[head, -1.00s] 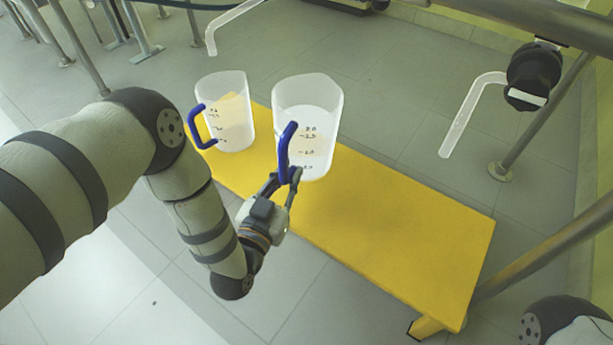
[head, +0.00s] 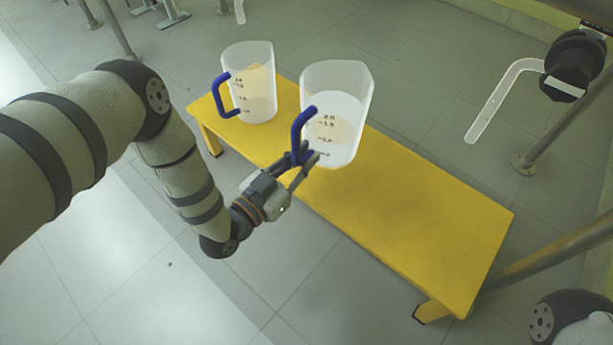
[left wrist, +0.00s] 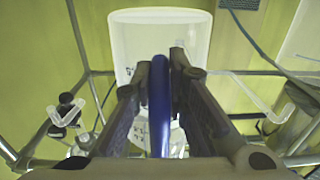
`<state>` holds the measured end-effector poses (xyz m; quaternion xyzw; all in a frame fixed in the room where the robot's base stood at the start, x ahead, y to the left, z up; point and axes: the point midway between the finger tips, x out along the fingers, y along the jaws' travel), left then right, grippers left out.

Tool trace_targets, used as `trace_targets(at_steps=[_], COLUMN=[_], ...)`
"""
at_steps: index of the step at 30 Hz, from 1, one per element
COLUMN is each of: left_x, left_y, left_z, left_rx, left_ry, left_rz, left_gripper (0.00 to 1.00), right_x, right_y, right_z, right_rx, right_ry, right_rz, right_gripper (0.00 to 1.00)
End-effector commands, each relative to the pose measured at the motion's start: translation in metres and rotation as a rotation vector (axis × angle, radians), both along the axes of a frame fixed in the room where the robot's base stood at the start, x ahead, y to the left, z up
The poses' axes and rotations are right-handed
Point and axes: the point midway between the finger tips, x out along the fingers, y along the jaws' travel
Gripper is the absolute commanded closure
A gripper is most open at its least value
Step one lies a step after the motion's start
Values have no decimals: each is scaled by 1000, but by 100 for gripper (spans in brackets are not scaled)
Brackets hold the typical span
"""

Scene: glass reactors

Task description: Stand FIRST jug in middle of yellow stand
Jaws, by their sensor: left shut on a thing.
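A yellow stand (head: 430,215) runs from the upper left to the lower right in the head view. A clear jug (head: 345,95) with a blue handle is held upright by my left gripper (head: 306,160), which is shut on the handle. In the left wrist view, the blue handle (left wrist: 159,105) lies between the two fingers, with the held jug (left wrist: 160,40) behind it. Whether its base touches the stand I cannot tell. A second clear jug (head: 250,85) with a blue handle stands on the far left part of the stand. My right gripper is not in view.
A bent glass tube (head: 500,95) hangs from a black fitting (head: 573,66) at the upper right. Metal posts and rails (head: 555,115) stand on the right. The near right half of the stand top is clear, and tiled floor surrounds it.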

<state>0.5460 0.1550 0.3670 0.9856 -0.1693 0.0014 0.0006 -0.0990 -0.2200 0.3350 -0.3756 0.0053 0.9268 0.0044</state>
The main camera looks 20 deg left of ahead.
Motion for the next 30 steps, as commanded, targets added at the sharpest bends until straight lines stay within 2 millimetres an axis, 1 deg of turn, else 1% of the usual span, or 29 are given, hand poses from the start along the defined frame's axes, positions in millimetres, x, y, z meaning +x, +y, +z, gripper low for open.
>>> trace_targets(at_steps=[1, 3, 6, 11, 14, 18, 19, 26, 27, 29, 30], left_x=[9, 19, 30, 38, 44, 44, 45, 45, 43, 43, 43], left_y=[3, 6, 10, 12, 14, 14, 15, 14, 15, 15, 15], left_z=[-18, -31, -41, -47, -56, -82, -85, -84, -88, -88, -88], left_rx=[-2, -3, -4, -4, -3, -3, -3, -3, 0, 1, 1], left_ry=[-6, -5, -8, -9, -11, -5, -5, -8, 3, 3, 3], left_rz=[2, 2, 1, 0, 1, 0, 0, 0, 0, 0, 0], left_gripper=[100, 100, 100, 100, 100, 100, 100, 100, 81, 68, 66], right_x=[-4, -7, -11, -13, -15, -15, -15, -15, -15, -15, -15], right_y=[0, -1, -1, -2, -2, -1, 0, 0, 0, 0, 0], right_z=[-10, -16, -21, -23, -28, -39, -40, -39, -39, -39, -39], right_rx=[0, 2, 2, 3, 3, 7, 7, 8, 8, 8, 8], right_ry=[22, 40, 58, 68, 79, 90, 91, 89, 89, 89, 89], right_rz=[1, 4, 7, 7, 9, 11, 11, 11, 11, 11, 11], right_gripper=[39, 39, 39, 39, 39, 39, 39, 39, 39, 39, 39])
